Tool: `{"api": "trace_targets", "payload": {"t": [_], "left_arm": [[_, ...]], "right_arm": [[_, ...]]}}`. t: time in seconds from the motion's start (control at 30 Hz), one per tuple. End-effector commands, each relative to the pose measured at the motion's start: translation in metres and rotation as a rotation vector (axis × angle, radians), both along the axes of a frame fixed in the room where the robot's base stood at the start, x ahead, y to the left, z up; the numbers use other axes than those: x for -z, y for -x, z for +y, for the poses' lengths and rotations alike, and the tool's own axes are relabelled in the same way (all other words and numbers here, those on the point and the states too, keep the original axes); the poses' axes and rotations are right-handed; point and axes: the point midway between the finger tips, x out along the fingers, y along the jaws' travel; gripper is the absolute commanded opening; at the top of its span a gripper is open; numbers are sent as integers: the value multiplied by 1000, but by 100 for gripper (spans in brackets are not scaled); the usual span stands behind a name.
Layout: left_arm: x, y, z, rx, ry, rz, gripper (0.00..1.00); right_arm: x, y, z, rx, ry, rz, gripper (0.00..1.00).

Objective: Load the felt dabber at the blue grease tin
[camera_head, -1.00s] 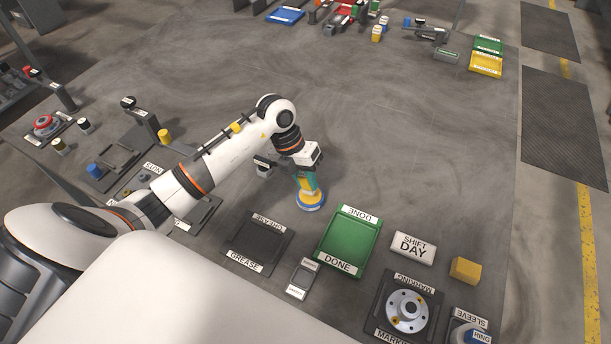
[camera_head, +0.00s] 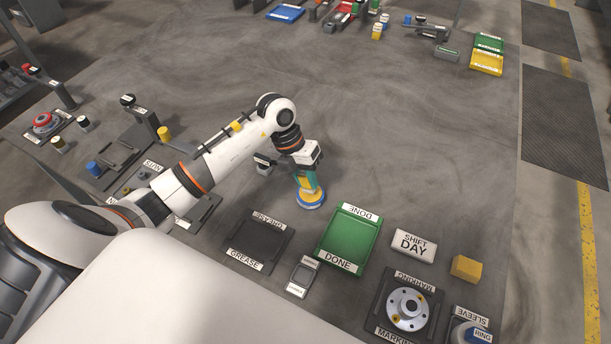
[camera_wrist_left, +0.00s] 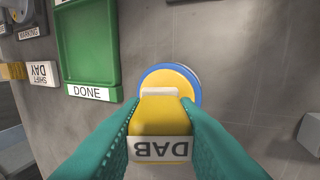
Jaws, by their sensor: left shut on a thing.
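My left gripper (camera_head: 308,183) is shut on the yellow felt dabber (camera_wrist_left: 160,118), which has a white label reading DAB. In the left wrist view the teal fingers (camera_wrist_left: 157,125) press on the dabber from both sides. The blue grease tin (camera_head: 311,204) stands on the floor-grey surface directly below the gripper. In the left wrist view the tin (camera_wrist_left: 190,76) shows a blue rim around a yellow inside, partly hidden behind the dabber. The dabber's far end is over the tin. I cannot tell whether it touches the grease. My right gripper is not in view.
A black GREASE tray (camera_head: 259,243) lies left of the green DONE tray (camera_head: 348,240). A small grey labelled tray (camera_head: 303,276) is in front. The SHIFT DAY block (camera_head: 413,246), a yellow block (camera_head: 466,269) and the MARKING fixture (camera_head: 408,312) are at right. Behind the tin is clear.

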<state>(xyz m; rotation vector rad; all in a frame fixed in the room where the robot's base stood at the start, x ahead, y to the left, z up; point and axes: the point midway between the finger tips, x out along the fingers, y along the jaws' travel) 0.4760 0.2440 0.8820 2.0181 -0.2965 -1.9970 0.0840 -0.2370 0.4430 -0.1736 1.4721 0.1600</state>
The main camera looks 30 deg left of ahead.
Motion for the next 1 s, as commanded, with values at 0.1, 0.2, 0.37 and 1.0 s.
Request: {"api": "trace_targets", "payload": {"t": [0.1, 0.2, 0.37, 1.0], "left_arm": [[2, 0, 0, 0, 0, 0, 4], [3, 0, 0, 0, 0, 0, 4], [5, 0, 0, 0, 0, 0, 4], [8, 0, 0, 0, -1, 1, 4]], "right_arm": [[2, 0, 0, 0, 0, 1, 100], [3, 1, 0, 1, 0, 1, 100], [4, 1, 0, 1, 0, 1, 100], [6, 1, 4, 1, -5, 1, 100]]}}
